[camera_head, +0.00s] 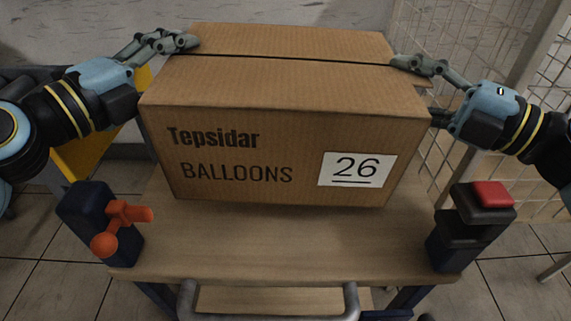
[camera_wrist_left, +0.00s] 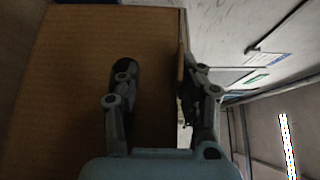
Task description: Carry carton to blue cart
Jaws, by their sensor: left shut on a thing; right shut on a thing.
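The brown carton (camera_head: 290,95), printed "Tepsidar BALLOONS" with a white "26" label, is upright over a wooden-topped cart (camera_head: 280,250) with dark blue legs. I cannot tell whether its underside touches the top. My left gripper (camera_head: 165,60) is shut on the carton's left upper edge. In the left wrist view its fingers lie on both sides of a carton wall (camera_wrist_left: 60,90). My right gripper (camera_head: 420,80) is shut on the right upper edge. The inner fingers are partly hidden in the head view.
An orange lever on a dark post (camera_head: 120,225) stands at the cart's left front, and a red button post (camera_head: 480,205) at the right front. A grey handle (camera_head: 270,310) is at the front. A mesh partition (camera_head: 510,50) stands right; a yellow panel (camera_head: 85,150) is left.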

